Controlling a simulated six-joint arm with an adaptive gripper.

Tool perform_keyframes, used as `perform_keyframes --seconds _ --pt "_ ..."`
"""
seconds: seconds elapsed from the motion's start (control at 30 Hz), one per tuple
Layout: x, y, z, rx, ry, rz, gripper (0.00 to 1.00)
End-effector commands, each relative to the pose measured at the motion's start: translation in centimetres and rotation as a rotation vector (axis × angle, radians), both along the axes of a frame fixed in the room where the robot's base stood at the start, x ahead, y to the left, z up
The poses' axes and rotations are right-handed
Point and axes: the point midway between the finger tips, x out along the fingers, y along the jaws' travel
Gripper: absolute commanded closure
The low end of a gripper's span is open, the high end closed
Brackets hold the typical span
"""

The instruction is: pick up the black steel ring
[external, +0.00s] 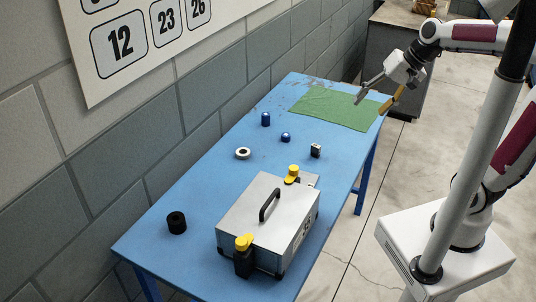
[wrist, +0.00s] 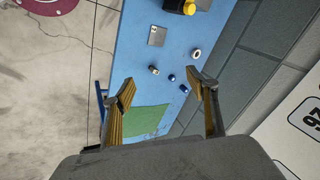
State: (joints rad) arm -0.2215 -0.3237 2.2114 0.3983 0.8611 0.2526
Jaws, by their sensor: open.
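A black, thick-walled ring-like cylinder (external: 176,222) stands on the blue table near its front left corner in the external view; it looks like the black steel ring. I do not see it in the wrist view. My gripper (external: 372,102) is open and empty, above the far right edge of the table by the green cloth, far from the black ring. Its two spread fingers also show in the wrist view (wrist: 165,90), with nothing between them held.
On the blue table (external: 200,205) are a grey case (external: 262,225) with yellow-topped black parts, a white ring (external: 242,153), two blue pieces (external: 266,119) (external: 286,137), a small metal block (external: 316,151) and a green cloth (external: 335,107). A block wall runs along the left.

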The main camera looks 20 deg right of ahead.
Motion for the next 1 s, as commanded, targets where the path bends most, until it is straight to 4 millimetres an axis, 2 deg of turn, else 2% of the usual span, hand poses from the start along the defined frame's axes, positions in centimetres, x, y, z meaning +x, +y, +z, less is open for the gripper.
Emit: perform_keyframes --seconds 0.2,0.5,1.0 --pt "2.5 5.2 0.0 0.115 0.088 -0.038 0.42" --pt "5.2 12.7 -0.5 0.260 0.225 -0.102 0.42" --pt "8.0 25.8 -3.3 0.453 0.490 -0.231 0.42"
